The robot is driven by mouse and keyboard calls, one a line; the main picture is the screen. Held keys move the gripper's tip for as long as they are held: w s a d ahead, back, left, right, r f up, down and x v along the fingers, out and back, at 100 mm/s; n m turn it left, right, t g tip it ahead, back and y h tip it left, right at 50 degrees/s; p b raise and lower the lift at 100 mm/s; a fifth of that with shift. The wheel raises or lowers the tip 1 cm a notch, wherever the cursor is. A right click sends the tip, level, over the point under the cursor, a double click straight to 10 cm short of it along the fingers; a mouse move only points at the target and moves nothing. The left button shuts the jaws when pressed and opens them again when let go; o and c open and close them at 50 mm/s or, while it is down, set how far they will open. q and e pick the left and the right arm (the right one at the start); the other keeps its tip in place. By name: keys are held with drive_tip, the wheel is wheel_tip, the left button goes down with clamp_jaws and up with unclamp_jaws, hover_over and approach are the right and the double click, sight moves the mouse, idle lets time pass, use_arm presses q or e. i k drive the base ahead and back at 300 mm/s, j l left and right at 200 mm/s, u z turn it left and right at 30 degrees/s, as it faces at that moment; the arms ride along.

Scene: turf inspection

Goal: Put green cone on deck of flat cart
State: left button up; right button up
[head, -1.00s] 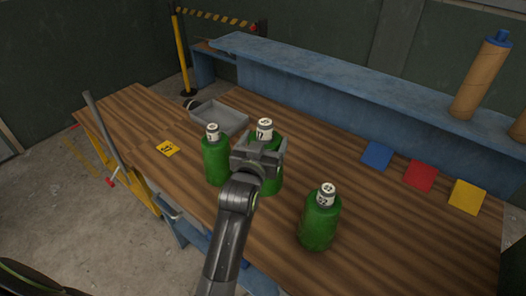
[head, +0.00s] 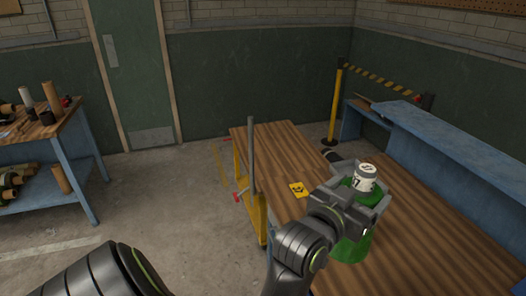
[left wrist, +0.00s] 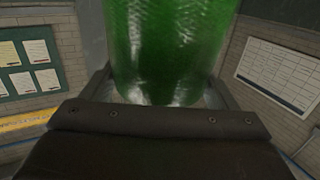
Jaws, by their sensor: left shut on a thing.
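My left gripper (head: 355,198) is shut on a green bottle (head: 352,247) with a white numbered cap, over the wooden bench top (head: 420,240). The bottle looks upright; the gripper hides its middle. In the left wrist view the green body (left wrist: 170,50) fills the space between the fingers. I see no green cone shape, only this bottle. A wooden deck (head: 270,150) with a yellow frame and a grey upright bar adjoins the bench's far left end; it may be the flat cart. My right gripper is not in view.
A blue raised shelf (head: 430,135) runs along the right. A yellow barrier post (head: 335,108) stands behind. Another blue bench (head: 65,150) stands far left, with open floor between.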

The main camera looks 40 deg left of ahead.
sight(273, 149)
drive_tip(key=j+u, duration=0.25)
drive_tip(key=u, duration=0.15)
drive_tip(key=i+j+u, duration=0.1)
drive_tip(key=u, duration=0.3)
drive_tip(key=i+j+u, duration=0.65)
drive_tip(key=j, duration=0.15)
drive_tip(key=i+j+u, duration=0.55)
drive_tip(key=i, duration=0.75)
drive_tip(key=i+l+z, duration=0.1)
drive_tip(key=i+z, duration=0.65)
drive_tip(key=z, duration=0.25)
drive_tip(key=i+z, duration=0.2)
drive_tip(key=z, duration=0.2)
drive_tip(key=i+z, duration=0.25)
drive_tip(key=z, duration=0.15)
drive_tip(key=i+z, duration=0.25)
drive_tip(key=z, duration=0.15)
